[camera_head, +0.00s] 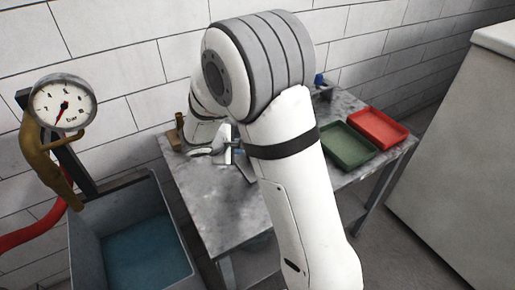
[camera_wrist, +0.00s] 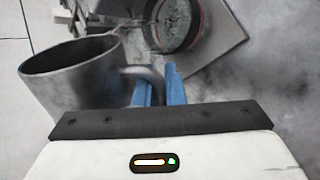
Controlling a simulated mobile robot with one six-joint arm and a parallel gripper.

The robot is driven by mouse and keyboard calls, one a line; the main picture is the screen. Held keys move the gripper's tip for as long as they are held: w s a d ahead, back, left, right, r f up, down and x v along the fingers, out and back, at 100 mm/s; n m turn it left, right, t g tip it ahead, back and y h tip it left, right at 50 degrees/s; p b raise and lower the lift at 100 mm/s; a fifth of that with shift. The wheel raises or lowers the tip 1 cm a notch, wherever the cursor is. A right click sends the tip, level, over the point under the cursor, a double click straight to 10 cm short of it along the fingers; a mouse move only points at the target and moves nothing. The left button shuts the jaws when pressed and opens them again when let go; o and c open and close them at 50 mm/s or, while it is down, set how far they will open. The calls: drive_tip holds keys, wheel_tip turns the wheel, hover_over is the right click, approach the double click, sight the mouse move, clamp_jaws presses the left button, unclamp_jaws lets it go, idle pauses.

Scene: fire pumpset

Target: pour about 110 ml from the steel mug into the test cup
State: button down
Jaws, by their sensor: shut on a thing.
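The steel mug (camera_wrist: 78,80) is at the left of the wrist view, a dark grey metal cup with its open mouth facing up in the picture. My gripper (camera_wrist: 158,86) has its blue fingers shut on the mug's handle. A round cup with a dark rim (camera_wrist: 176,24), which looks like the test cup, stands beyond the fingers at the top of the wrist view, apart from the mug. The liquid levels in both cannot be told. In the head view my arm hides the mug, the cup and the fingers.
A grey worktop (camera_head: 205,203) carries a green tray (camera_head: 347,147) and a red tray (camera_head: 377,128) at its right. A brass-coloured fitting (camera_head: 179,128) stands at the back left. A water-filled basin (camera_head: 145,255) and a pressure gauge (camera_head: 63,103) are at the left. A pale cabinet (camera_head: 460,150) stands at the right.

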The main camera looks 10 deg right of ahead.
drive_tip(key=shift+d+r+y+b, duration=0.15)
drive_tip(key=shift+y+b, duration=0.15)
drive_tip(key=shift+b, duration=0.55)
drive_tip(key=shift+a+r+m+t+y+b, duration=0.1)
drive_tip(key=shift+a+m+t+y+b, duration=0.1)
drive_tip(key=shift+m+t+y+b, duration=0.3)
drive_tip(key=n+h+p, duration=0.1)
drive_tip(key=h+p, duration=0.1)
drive_tip(key=n+g+h+p, duration=0.1)
drive_tip(key=h+p, duration=0.2)
drive_tip(key=shift+d+r+n+g, duration=0.15)
drive_tip(key=shift+r+n+g, duration=0.15)
drive_tip(key=shift+r, duration=0.1)
idle(2.0)
